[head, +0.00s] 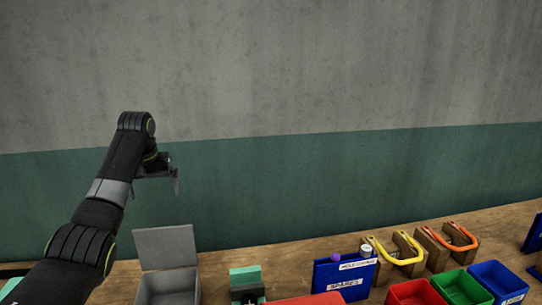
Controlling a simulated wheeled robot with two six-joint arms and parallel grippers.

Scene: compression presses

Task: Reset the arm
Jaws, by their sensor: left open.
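My left arm comes in from the lower left, and my left gripper (175,177) is raised in front of the green band of the wall. It is small and dark and seen from the side, above an open grey box. It is open, and nothing shows between its fingers. My right gripper does not show in the head view.
A grey box (168,290) with its lid up stands below my left gripper. Along the wooden bench (290,252) are a blue labelled holder (342,279), yellow (397,249) and orange (454,237) handled presses, and red (413,293), green (461,288) and blue (498,281) bins.

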